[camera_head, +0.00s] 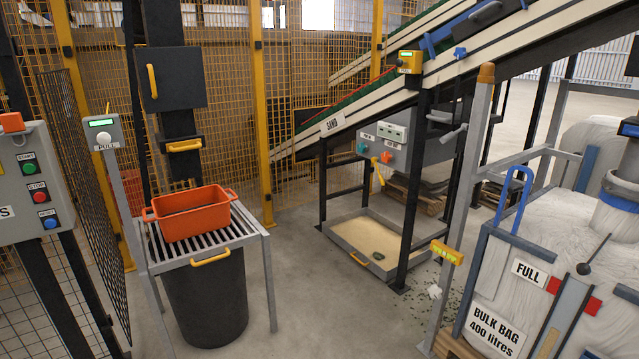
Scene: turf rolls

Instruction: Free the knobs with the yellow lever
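A grey control box (414,143) hangs under the sloping conveyor, right of centre. A yellow lever (377,172) sits at the box's lower edge, below the knobs, and looks tilted. It is too small to tell how the lever engages the knobs. Neither of my grippers shows in this view.
An orange tub (192,213) stands on a slatted rack (247,228) over a black bin (207,298). A sand tray (345,243) lies on the floor below the box. A grey post (463,200) and a bulk bag (540,240) stand at right. Floor between is clear.

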